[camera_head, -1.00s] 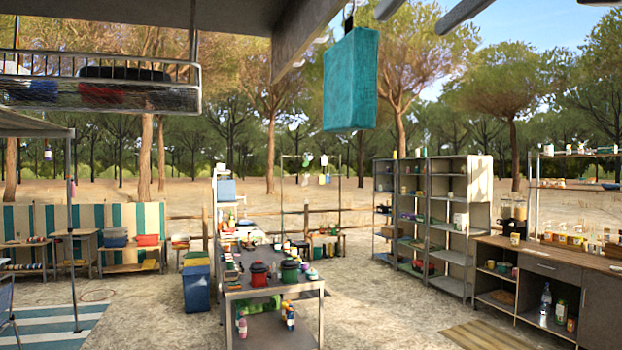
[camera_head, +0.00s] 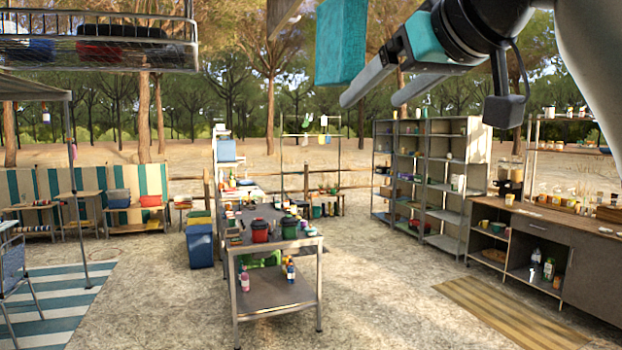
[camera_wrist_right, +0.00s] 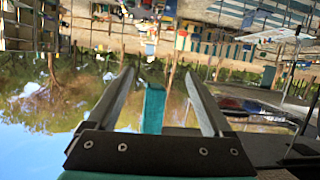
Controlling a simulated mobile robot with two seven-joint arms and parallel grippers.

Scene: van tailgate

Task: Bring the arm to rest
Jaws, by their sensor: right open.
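My right gripper (camera_head: 369,103) comes in from the upper right of the head view, with its two fingers spread apart. In the right wrist view, the open fingers (camera_wrist_right: 160,75) show at full length. A teal block-shaped item (camera_head: 340,42) hangs at the top of the head view, close to the gripper's left finger. In the wrist view a narrow teal shape (camera_wrist_right: 153,108), which looks like the same item, shows between the fingers. I cannot tell how far off it is, but no finger is seen closed on it. My left gripper is not in view.
A wire rack (camera_head: 100,50) hangs at the upper left. A metal work table (camera_head: 275,288) with pots stands in the middle. Grey shelves (camera_head: 450,145) and a wooden counter (camera_head: 555,225) stand on the right.

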